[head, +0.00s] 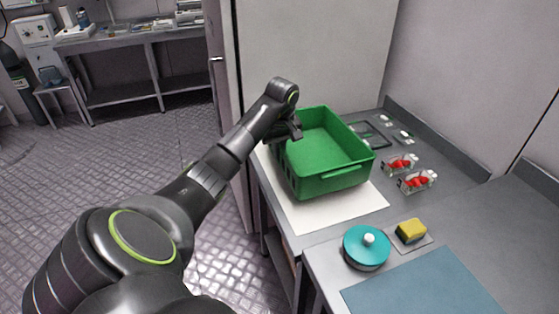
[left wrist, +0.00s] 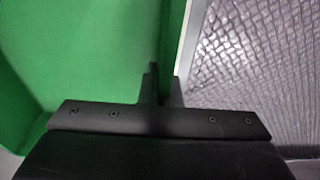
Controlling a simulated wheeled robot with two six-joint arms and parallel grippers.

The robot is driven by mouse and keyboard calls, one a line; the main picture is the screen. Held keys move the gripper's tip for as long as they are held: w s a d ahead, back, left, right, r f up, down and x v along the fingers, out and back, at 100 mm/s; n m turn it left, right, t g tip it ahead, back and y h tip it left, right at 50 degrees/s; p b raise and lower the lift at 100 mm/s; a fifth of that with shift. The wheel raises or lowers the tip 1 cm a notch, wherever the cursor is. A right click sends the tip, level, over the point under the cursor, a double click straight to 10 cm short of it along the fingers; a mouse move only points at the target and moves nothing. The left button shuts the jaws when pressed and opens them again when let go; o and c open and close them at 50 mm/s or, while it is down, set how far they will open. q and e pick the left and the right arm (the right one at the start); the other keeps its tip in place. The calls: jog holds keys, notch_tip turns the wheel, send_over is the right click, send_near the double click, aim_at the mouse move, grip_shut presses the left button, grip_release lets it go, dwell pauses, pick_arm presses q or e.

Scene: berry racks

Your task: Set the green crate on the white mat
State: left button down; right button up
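The green crate (head: 330,181) is empty and looks level. It is over the white mat (head: 318,213), which shows along its left and near sides; I cannot tell whether the crate's base touches the mat. My left gripper (head: 292,134) is at the crate's left wall. In the left wrist view the two fingers (left wrist: 164,86) are close together, with the crate's green wall (left wrist: 170,40) between them and the crate's inside (left wrist: 75,60) on the left. My right gripper is not in view.
Two clear boxes of red berries (head: 400,164) (head: 416,181) stand right of the crate. A teal-lidded pot (head: 366,247), a yellow sponge (head: 411,231) and a blue board (head: 425,288) lie nearer. A tall pale panel (head: 310,50) stands behind. Patterned floor lies left.

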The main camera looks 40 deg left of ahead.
aim_at(279, 165)
pick_arm(q)
notch_tip(279, 165, down, 2)
jog(key=shift+s+f, duration=0.1)
jog(key=shift+f, duration=0.35)
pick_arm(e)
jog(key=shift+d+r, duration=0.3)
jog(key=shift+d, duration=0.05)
pick_arm(q)
jog(key=shift+f, duration=0.1)
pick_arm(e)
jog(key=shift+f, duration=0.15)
pick_arm(q)
jog(key=c, duration=2.1)
grip_release()
jog(key=shift+f, duration=0.15)
jog(key=o, duration=0.5)
jog(key=shift+c, duration=0.2)
jog(key=shift+r, duration=0.2)
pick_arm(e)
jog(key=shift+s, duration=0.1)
